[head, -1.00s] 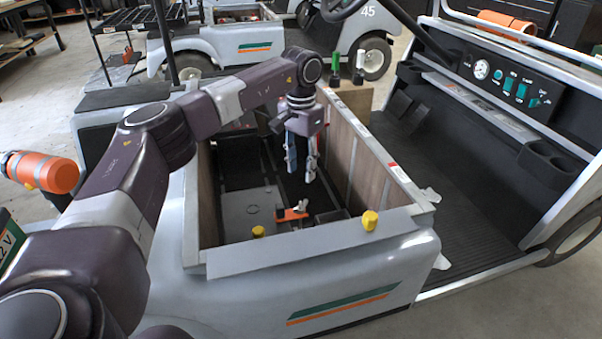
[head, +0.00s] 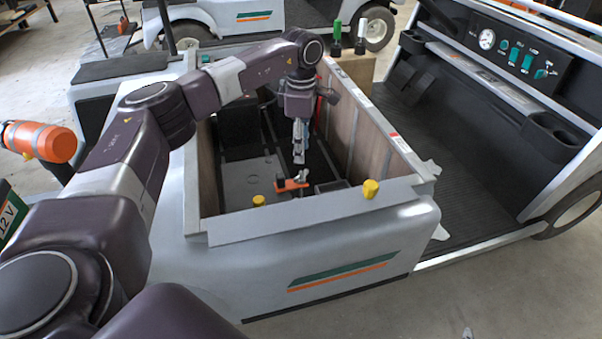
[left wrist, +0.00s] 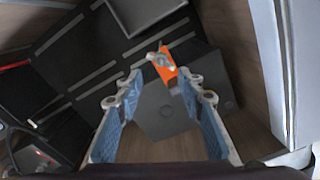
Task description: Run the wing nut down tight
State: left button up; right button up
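An orange clamp bar (head: 287,184) lies low in the open bay of the cart. A small pale wing nut (left wrist: 158,61) sits at the end of the orange bar (left wrist: 167,66) in the left wrist view; in the head view it is too small to make out surely. My left gripper (head: 299,160) points down into the bay, above and apart from the bar. In the left wrist view its two blue-padded fingers (left wrist: 161,92) stand wide apart with nothing between them, and the wing nut shows beyond the tips. My right gripper is not in view.
The bay has wooden side walls and a grey front rim (head: 320,217).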

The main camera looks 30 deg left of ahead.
aim_at(301, 173)
pick_arm(q)
jog(key=n, duration=0.3)
jog(key=f+n, duration=0.1)
jog(key=n, duration=0.2)
jog(key=shift+n, duration=0.4)
jog(key=n, duration=0.5)
jog(key=shift+s+f, duration=0.1)
jog(key=shift+f, duration=0.3)
notch_tip(301, 173, down, 7)
jog(key=shift+f+b, duration=0.1)
jog(key=shift+b, duration=1.05)
jog(key=shift+f, duration=0.2)
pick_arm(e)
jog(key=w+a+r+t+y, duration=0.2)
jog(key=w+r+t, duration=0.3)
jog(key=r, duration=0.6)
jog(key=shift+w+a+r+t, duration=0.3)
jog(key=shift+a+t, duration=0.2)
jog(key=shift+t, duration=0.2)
pick_arm(q)
grip_shut()
